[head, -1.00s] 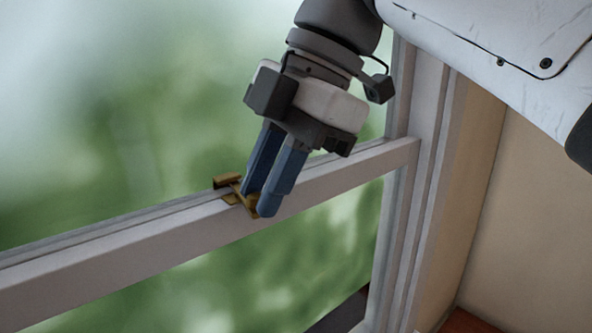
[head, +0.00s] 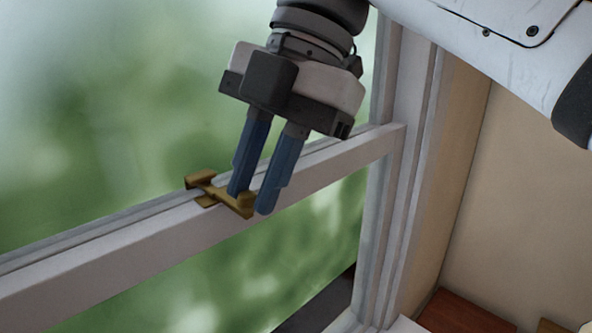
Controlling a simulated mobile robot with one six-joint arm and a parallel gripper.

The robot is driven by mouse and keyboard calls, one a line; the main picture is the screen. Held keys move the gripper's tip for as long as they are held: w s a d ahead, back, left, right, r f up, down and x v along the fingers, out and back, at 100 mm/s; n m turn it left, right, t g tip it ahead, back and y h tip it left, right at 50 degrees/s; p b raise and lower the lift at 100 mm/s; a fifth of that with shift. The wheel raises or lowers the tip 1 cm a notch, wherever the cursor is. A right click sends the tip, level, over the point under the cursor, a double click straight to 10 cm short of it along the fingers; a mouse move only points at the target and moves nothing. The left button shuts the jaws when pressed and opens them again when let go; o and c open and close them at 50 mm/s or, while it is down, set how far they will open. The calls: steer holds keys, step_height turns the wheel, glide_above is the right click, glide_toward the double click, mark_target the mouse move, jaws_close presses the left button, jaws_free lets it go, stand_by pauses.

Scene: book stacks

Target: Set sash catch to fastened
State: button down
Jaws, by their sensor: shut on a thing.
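The brass sash catch (head: 206,193) sits on top of the pale meeting rail (head: 120,242) of the window. Its lever arm reaches to the right, across the rail towards its near edge. My gripper (head: 252,200) points down at the rail from above, with its two blue fingers on either side of the lever's end. It is shut on the lever, which keeps the fingers a little apart. The fingertips hide part of the lever's end.
The upright window frame (head: 408,150) stands to the right, where the rail meets it. Beyond it is a beige wall (head: 515,190) with a reddish-brown surface (head: 455,312) below. The rail left of the catch is clear.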

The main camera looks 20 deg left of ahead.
steer(key=c, duration=1.3)
jaws_free()
